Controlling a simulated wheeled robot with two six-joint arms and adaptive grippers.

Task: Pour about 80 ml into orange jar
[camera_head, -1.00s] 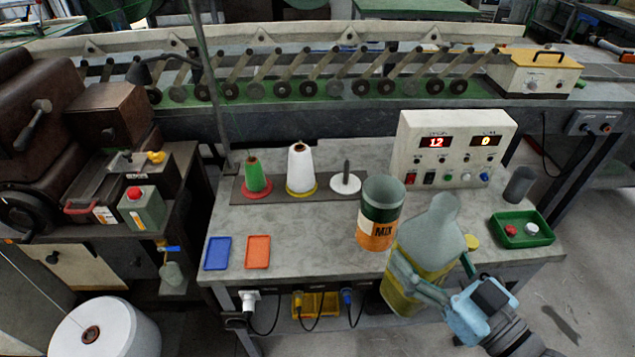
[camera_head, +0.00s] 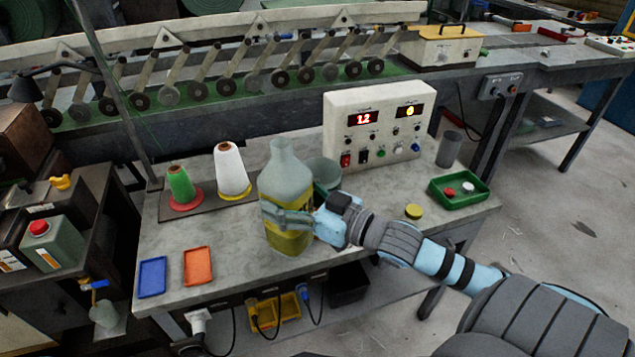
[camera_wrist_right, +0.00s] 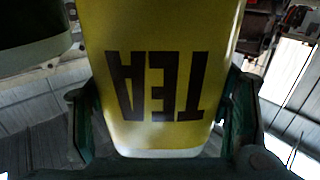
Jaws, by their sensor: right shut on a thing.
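My right gripper (camera_head: 290,218) is shut on a bottle (camera_head: 284,178) with a pale clear upper part and a yellow lower part. The bottle stands about upright in the grip; whether its base touches the table is unclear. In the right wrist view its yellow label (camera_wrist_right: 160,60) reads TEA upside down between the fingers. The jar (camera_head: 326,171) is just behind and right of the bottle. A dark rounded edge (camera_wrist_right: 30,35) at the upper left may be the jar. My left gripper is out of view.
A control box (camera_head: 378,125) with lit red and yellow displays stands behind. A yellow cap (camera_head: 414,211) and a green tray (camera_head: 460,189) lie to the right. Cones (camera_head: 231,170) stand at back left. Blue (camera_head: 152,278) and orange (camera_head: 198,266) trays lie at front left.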

